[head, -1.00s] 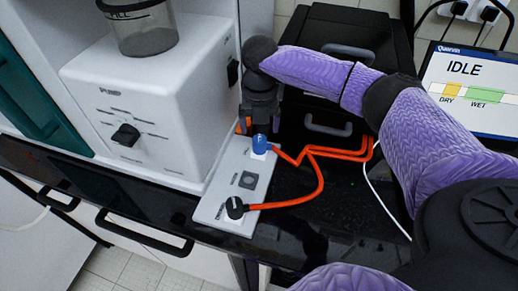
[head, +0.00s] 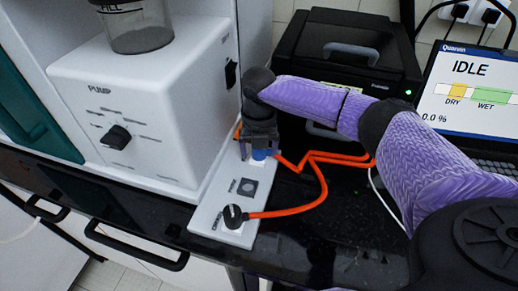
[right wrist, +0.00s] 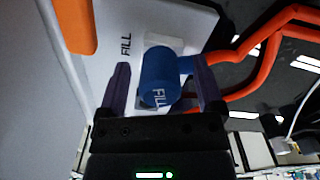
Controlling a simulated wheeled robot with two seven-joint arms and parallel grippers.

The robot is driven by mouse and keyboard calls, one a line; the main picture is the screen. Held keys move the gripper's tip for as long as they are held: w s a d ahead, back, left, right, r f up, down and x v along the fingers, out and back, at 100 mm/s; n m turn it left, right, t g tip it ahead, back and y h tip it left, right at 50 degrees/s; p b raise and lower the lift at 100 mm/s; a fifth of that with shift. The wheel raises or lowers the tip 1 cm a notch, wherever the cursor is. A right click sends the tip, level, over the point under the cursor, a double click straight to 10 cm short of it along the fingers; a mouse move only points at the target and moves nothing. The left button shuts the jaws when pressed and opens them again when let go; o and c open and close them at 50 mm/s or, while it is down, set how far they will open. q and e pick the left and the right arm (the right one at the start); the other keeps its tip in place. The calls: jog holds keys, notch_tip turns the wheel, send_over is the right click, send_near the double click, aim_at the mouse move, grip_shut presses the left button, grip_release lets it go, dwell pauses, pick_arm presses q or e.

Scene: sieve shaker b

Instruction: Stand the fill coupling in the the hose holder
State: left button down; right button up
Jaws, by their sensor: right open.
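The blue fill coupling (head: 262,154) stands at the far end of a white plate, partly hidden by my right gripper (head: 260,140). In the right wrist view, the coupling (right wrist: 158,80), marked FILL, is between the two open fingers of my right gripper (right wrist: 163,88). I cannot tell for sure which part is the hose holder; the white plate (head: 207,213) carries a dark square (head: 244,187). My left gripper is not in view.
A black coupling (head: 234,215) with an orange hose (head: 300,207) sits at the plate's near end. The white pump housing (head: 150,110) stands close on the left. A black printer-like box (head: 345,50) and a screen reading IDLE (head: 470,90) are behind.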

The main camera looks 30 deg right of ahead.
jog(key=shift+p, duration=0.4)
dwell(0.5)
jog(key=shift+p, duration=0.35)
grip_shut()
jog(key=shift+r, duration=0.1)
dwell(0.4)
